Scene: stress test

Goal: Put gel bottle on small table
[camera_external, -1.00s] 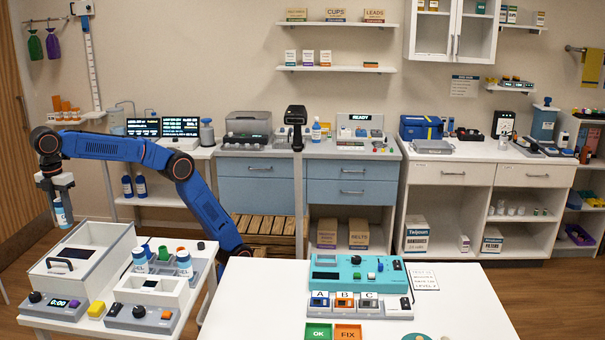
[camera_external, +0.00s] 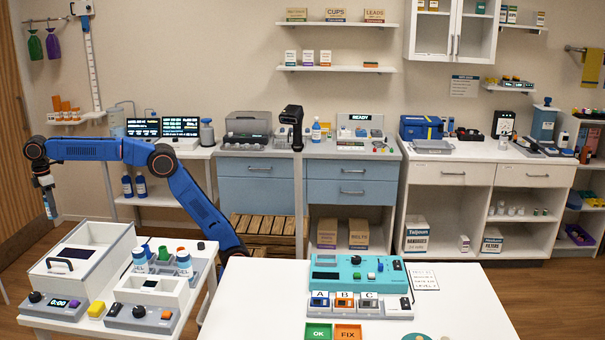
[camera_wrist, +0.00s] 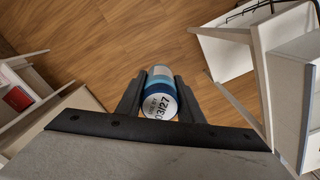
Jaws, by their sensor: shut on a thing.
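A gel bottle (camera_external: 50,207), blue and white, hangs in my gripper (camera_external: 46,190) at the far left. In the wrist view my gripper (camera_wrist: 158,92) is shut on the bottle (camera_wrist: 158,102), with one dark finger on each side. A round white face printed "03/27" points to the camera. Open wood floor lies beneath it. A small white table (camera_external: 100,332) stands at the front left, to the right of and nearer the camera than the bottle. I cannot tell whether this is the task's small table.
A larger white table (camera_external: 250,300) holds a teal device (camera_external: 358,272). Wood floor (camera_wrist: 100,50) and pale furniture (camera_wrist: 250,45) show in the wrist view.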

